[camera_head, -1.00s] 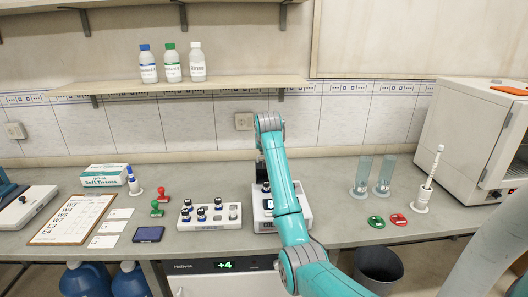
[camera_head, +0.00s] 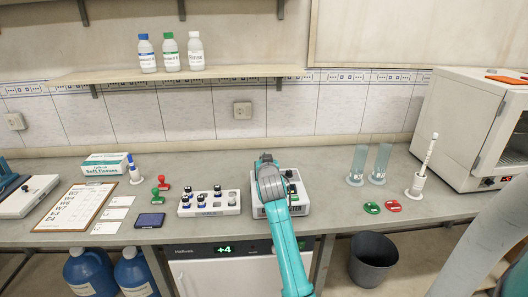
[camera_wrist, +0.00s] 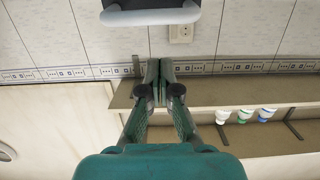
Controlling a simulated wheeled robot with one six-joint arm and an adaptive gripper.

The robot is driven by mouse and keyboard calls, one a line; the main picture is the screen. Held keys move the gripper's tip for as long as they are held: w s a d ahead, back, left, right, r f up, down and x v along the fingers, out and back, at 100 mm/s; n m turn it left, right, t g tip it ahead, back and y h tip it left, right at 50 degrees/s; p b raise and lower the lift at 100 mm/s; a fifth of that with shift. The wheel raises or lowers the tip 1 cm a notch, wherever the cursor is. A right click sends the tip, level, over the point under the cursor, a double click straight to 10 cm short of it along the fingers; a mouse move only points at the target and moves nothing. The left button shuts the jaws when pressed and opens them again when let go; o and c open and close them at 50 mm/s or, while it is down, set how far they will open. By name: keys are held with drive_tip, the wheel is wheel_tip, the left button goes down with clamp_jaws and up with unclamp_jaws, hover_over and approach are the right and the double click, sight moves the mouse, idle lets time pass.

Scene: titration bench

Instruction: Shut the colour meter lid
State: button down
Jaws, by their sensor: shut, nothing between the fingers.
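The colour meter (camera_head: 299,207) is the white box at the middle of the bench. My arm covers much of it in the head view, with small dark parts showing at its right. I cannot tell there how its lid stands. In the wrist view, a pale plate with a dark rim (camera_wrist: 150,17) shows at the top edge, possibly part of the meter or its lid. My gripper (camera_wrist: 166,66) is shut and empty, its fingertips pointing towards that plate and apart from it in the picture. In the head view the fingers are hidden behind my wrist.
A white vial rack (camera_head: 210,205) stands close left of the meter. Two glass cylinders (camera_head: 368,165), green and red discs (camera_head: 393,206) and a stand with a white stick (camera_head: 416,190) are to the right. The shelf (camera_head: 180,78) holds three bottles above.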

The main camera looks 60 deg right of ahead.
drive_tip(key=shift+s+a+f, duration=0.45)
drive_tip(key=shift+a+f, duration=0.1)
drive_tip(key=shift+f, duration=0.1)
drive_tip(key=shift+s+a+f, duration=0.45)
drive_tip(key=shift+a+f, duration=0.05)
drive_tip(key=shift+f, duration=0.1)
drive_tip(key=shift+s+a+f, duration=0.3)
drive_tip(key=shift+f, duration=0.35)
drive_tip(key=shift+s+a+f, duration=0.25)
drive_tip(key=shift+a+f, duration=0.05)
drive_tip(key=shift+f, duration=0.3)
drive_tip(key=v, duration=1.2)
